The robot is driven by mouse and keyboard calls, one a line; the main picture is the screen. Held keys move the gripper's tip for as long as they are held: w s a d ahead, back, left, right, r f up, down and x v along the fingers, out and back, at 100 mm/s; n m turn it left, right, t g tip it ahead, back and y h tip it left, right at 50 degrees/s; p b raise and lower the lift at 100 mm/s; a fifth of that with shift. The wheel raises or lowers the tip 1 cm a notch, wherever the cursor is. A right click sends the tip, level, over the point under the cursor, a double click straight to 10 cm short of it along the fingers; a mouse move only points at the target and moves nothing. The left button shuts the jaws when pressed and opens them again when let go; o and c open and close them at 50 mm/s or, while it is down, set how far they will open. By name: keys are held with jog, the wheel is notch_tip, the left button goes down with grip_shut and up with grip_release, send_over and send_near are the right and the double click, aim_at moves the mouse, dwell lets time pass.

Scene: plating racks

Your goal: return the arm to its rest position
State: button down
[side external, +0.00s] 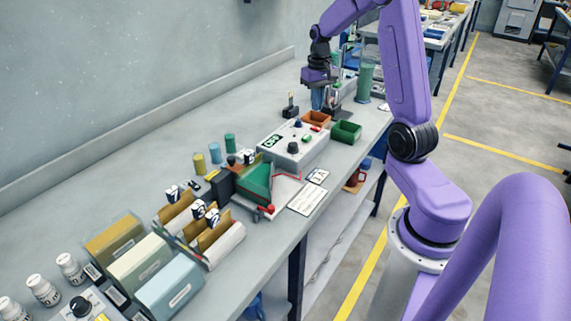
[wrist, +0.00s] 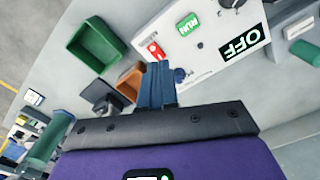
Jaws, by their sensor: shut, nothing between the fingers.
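My gripper (side external: 318,98) hangs from the purple arm over the far part of the bench, fingers pointing down. In the wrist view its blue fingers (wrist: 158,82) are together, with nothing visible between them. It is near the orange bin (side external: 316,118) and the green bin (side external: 346,132), beyond the white control box (side external: 293,143). The orange bin is partly hidden behind the fingers in the wrist view (wrist: 130,82). The fingers appear apart from the bins, though their exact height is hard to tell.
The control box has a green RUN button (wrist: 187,24) and an OFF label (wrist: 243,44). A tall green cylinder (side external: 364,82) stands close behind the gripper. The wall side is largely clear.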

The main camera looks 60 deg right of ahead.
jog(key=s+a+r+n, duration=0.25)
jog(key=a+n, duration=0.25)
jog(key=a, duration=0.7)
jog(key=s+a+r+n, duration=0.1)
jog(key=s+a+n, duration=0.25)
jog(key=a, duration=0.95)
jog(key=s+a+n, duration=0.3)
jog(key=s+n, duration=0.2)
jog(key=s, duration=0.4)
jog(key=s+a+n, duration=0.4)
jog(key=s, duration=0.5)
jog(key=shift+s+a+f+n, duration=0.15)
jog(key=shift+s+f+n, duration=0.1)
jog(key=shift+f+n, duration=0.1)
